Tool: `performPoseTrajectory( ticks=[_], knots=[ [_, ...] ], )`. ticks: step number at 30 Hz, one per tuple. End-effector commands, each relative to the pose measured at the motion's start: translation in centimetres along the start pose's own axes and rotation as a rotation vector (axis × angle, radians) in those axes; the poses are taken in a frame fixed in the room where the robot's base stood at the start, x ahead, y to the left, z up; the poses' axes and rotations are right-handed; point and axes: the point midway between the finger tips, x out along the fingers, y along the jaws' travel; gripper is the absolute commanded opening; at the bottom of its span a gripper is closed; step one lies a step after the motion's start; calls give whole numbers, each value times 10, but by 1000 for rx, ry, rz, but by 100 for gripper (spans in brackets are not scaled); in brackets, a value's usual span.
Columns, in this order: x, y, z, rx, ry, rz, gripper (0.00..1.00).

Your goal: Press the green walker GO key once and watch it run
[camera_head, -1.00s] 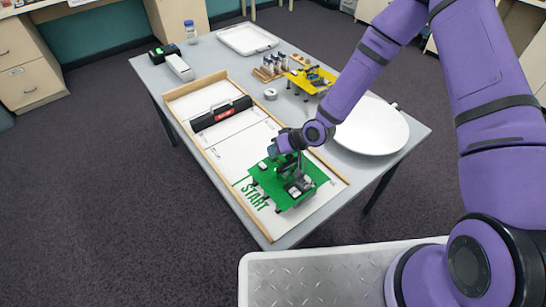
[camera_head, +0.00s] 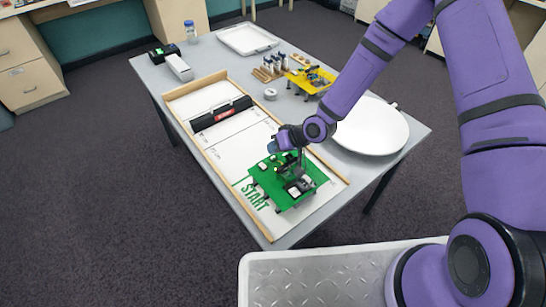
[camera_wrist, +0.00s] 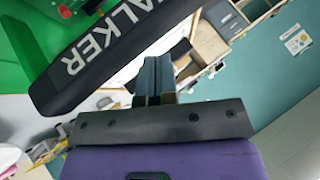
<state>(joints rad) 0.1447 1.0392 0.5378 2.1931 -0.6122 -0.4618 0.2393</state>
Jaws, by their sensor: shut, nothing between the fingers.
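The green walker (camera_head: 262,178) stands on the START end of the white track (camera_head: 238,150). It carries dark and white parts on top. I cannot make out the GO key for sure. My gripper (camera_head: 272,147) is just above the far edge of the walker, shut and empty. In the wrist view, the shut fingers (camera_wrist: 155,78) stand close by a black panel (camera_wrist: 100,55) lettered WALKER in white. A green surface (camera_wrist: 20,60) lies beyond it at the left. I cannot tell whether the fingers touch anything.
A black bar with a red label (camera_head: 222,114) lies across the track, which has wooden side rails (camera_head: 200,148). A yellow walker (camera_head: 312,79), a round white plate (camera_head: 372,128), a small white roll (camera_head: 270,94) and a white tray (camera_head: 247,39) share the grey table.

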Motion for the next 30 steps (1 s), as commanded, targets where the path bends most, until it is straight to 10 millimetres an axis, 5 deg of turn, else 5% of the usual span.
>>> performPoseTrajectory(
  ticks=[30],
  knots=[
    [-35, -25, -26, 0, 1, 0, 0]
  ],
)
